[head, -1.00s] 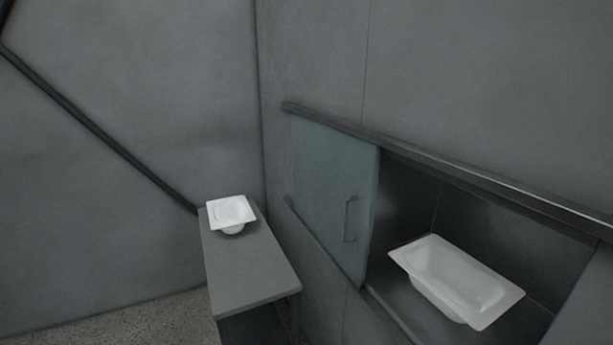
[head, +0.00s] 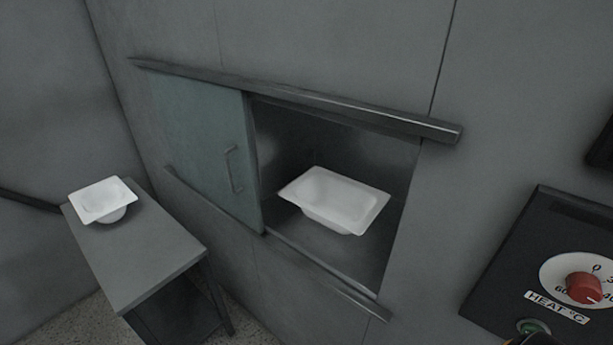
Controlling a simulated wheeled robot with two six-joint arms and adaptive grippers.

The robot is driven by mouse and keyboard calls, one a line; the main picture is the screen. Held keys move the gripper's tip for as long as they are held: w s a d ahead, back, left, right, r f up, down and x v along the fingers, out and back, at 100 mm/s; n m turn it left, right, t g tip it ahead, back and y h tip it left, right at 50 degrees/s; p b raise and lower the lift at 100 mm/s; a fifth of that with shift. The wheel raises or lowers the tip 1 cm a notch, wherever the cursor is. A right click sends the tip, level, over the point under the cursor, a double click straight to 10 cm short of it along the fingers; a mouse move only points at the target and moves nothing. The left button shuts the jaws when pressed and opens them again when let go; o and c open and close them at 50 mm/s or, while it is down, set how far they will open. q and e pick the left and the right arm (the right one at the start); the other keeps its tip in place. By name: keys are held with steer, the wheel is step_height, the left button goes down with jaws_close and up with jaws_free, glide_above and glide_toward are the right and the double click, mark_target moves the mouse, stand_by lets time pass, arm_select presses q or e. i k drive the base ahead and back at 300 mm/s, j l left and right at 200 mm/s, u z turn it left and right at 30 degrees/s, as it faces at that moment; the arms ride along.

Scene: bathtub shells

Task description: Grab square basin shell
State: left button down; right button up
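A white shell with a square rim and a rounded bowl, the square basin shell (head: 103,200), sits on the far end of a grey table (head: 151,265) at the left. A second white shell, a rectangular bathtub shape (head: 336,199), rests inside an open recess in the wall, right of the middle. Both look upright and nothing touches them from my side.
A greenish sliding door (head: 206,150) with a bar handle (head: 233,169) stands slid to the left, leaving the recess open. Rails run above and below it. A dark control panel (head: 548,265) with a red knob (head: 583,288) is at the lower right. The table's near end is bare.

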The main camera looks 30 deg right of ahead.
mark_target(344, 205)
steer(key=z, duration=1.1)
steer(key=j, duration=0.4)
steer(key=z, duration=0.05)
